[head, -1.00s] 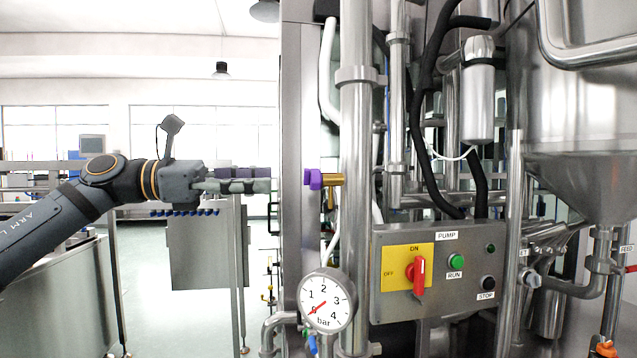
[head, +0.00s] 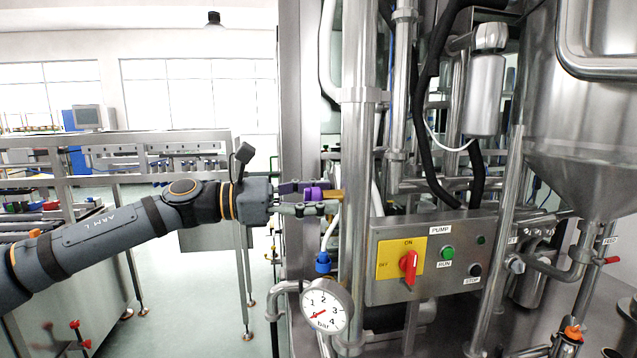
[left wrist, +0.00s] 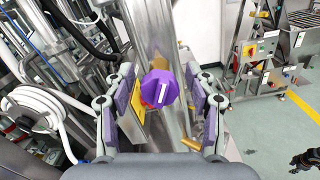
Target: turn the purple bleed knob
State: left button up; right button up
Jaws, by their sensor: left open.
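The purple bleed knob (head: 313,194) sits on a brass fitting (head: 332,195) beside the tall steel pipe. In the left wrist view the knob (left wrist: 159,88) faces the camera, with a pale mark across its face. My left gripper (head: 322,197) reaches in from the left, its fingers on either side of the knob. In the left wrist view the fingers of this gripper (left wrist: 160,112) are apart, with a visible gap between each pad and the knob.
A pressure gauge (head: 325,306) is below the knob, with a blue-capped part (head: 323,263) just above it. The pump panel (head: 436,258) with a red switch (head: 409,267) is to the right. The vertical steel pipe (head: 358,150) stands close behind the gripper.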

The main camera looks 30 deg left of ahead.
pick_arm(q)
grip_shut()
dwell(0.3)
